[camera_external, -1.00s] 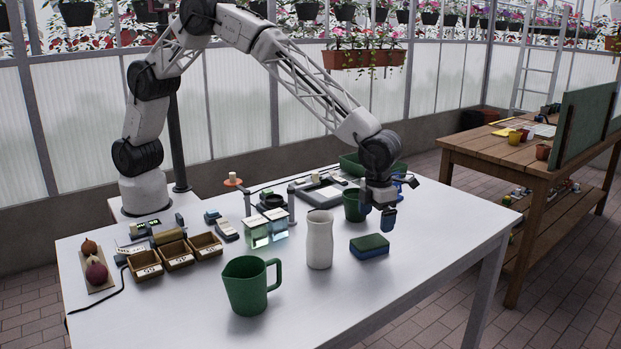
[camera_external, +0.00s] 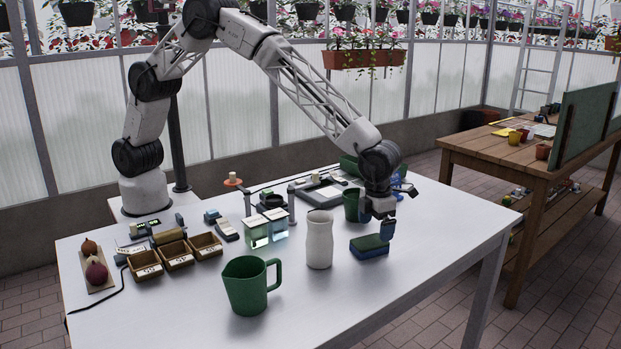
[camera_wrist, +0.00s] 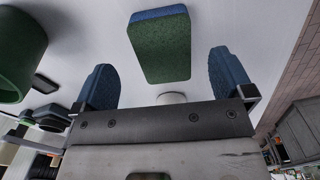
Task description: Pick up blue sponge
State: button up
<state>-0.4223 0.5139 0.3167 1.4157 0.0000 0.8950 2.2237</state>
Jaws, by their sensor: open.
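The blue sponge (camera_external: 369,247) has a green top layer and lies flat on the white table, right of the white bottle. In the wrist view the sponge (camera_wrist: 160,46) shows its green top and a blue edge, ahead of my gripper and between the lines of its two fingers. My gripper (camera_external: 378,225) is low over the table, just above and behind the sponge in the external view. Its two blue finger pads stand wide apart in the wrist view (camera_wrist: 166,82), with nothing between them. In the external view one finger overlaps the sponge's right end, so I cannot tell whether they touch.
A white bottle (camera_external: 319,240) stands close left of the sponge. A green cup (camera_external: 351,206) stands behind it, beside my gripper. A green pitcher (camera_external: 247,287) stands at the front. The table (camera_external: 420,270) is clear to the front and right of the sponge.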

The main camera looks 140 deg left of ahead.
aim_at(375, 240)
jog(key=shift+w+f, duration=0.15)
jog(key=shift+f, duration=2.5)
jog(key=c, duration=1)
jog(key=shift+r, duration=0.2)
